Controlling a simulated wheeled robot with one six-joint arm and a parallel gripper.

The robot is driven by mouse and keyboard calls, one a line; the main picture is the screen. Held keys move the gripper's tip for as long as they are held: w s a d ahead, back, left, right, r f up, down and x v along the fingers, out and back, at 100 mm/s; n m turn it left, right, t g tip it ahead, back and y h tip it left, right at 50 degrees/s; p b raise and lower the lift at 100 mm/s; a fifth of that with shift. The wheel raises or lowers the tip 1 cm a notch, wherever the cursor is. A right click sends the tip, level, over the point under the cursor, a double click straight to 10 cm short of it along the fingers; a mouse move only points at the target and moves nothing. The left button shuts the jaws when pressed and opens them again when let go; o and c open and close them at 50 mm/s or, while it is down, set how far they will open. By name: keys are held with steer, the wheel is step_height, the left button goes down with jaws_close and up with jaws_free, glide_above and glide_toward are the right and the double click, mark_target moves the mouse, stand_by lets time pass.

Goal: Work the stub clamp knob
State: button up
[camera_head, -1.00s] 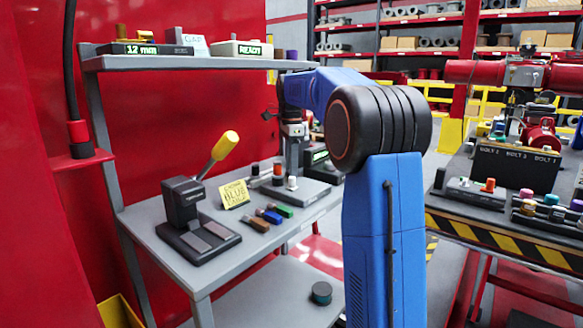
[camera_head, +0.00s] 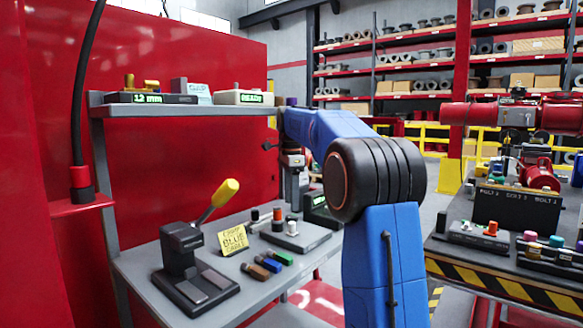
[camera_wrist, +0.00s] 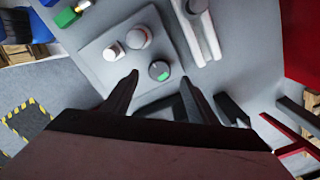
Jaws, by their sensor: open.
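No label shows which is the stub clamp knob. My gripper (camera_wrist: 158,75) is open, and in the wrist view the dark knob appears between its fingertips. I cannot tell the height gap, and no contact shows. In the head view the plate (camera_head: 312,239) and its white knob (camera_head: 292,226) are on the bench's right part, below my wrist.
A shelf (camera_head: 190,110) overhangs the bench. A second bench (camera_head: 500,275) with fixtures stands at right.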

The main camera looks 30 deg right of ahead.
mark_target(292, 216)
step_height(292, 216, up, 13)
stand_by(0.4)
steer(key=shift+f, duration=0.1)
stand_by(0.3)
steer(key=s+a+f+n+t, duration=0.1)
steer(key=s+a+f+n, duration=0.45)
steer(key=s, duration=0.35)
steer(key=s+a+f+n+t, duration=0.1)
steer(key=s+a+f+n, duration=0.35)
steer(key=s+a, duration=0.4)
steer(key=s+a+f+n+t, duration=0.1)
steer(key=s+f+n, duration=0.4)
steer(key=s+f, duration=0.6)
steer(key=s+a+f+n+t, duration=0.1)
steer(key=s+a+f+n, duration=0.2)
steer(key=s+f+n, duration=0.3)
steer(key=s+f, duration=0.5)
steer(key=f, duration=0.2)
steer(key=shift+s+a+f+t, duration=0.2)
steer(key=shift+s+a+t, duration=0.1)
steer(key=shift+t, duration=0.1)
